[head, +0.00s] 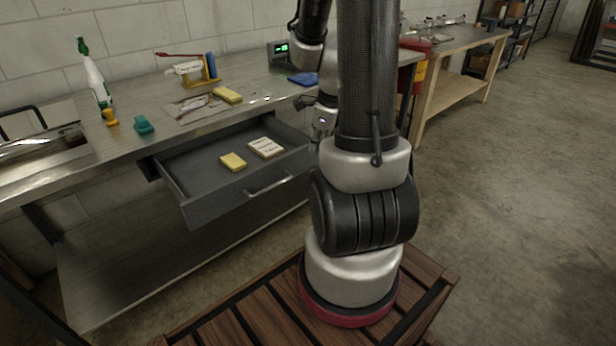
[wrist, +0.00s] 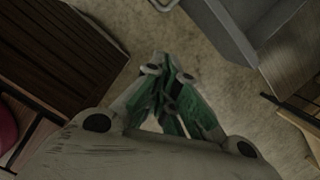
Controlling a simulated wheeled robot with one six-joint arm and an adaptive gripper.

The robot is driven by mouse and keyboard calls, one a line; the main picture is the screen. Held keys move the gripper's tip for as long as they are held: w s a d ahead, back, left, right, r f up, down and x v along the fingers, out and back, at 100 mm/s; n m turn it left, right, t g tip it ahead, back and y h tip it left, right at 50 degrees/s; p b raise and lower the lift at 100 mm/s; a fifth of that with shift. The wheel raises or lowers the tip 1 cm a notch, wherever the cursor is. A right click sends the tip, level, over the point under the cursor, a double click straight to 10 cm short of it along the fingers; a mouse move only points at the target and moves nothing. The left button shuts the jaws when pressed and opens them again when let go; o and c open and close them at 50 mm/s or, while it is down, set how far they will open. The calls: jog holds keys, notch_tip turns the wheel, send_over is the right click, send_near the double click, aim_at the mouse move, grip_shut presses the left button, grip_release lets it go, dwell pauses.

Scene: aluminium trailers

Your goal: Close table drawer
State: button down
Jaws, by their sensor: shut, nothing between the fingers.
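The table drawer (head: 205,198) is pulled out from under the metal table in the head view. A yellow sponge (head: 233,161) and a pale, white-topped block (head: 265,147) lie inside it. Its bar handle (head: 269,187) is on the front face. In the wrist view the grey drawer (wrist: 222,30) shows at the top right. My gripper (wrist: 172,128) is shut and empty, above the floor and apart from the drawer. In the head view my gripper is small beside the drawer's right end, partly hidden by my arm.
The metal table (head: 60,165) carries a bottle (head: 95,80), a teal object (head: 144,125), another yellow sponge (head: 228,94) and a blue cloth (head: 303,79). A wooden workbench (head: 450,75) stands at the back right. The floor (head: 510,200) on the right is clear.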

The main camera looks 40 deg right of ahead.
jog(key=w+f+m, duration=0.1)
jog(key=w+f, duration=0.1)
jog(key=f, duration=0.1)
jog(key=w+f+m, duration=0.2)
jog(key=w+f, duration=0.1)
jog(key=w+f+m, duration=0.2)
jog(key=f, duration=0.1)
jog(key=shift+w+d+f+t+h, duration=0.25)
jog(key=shift+t+h, duration=0.05)
dwell(0.4)
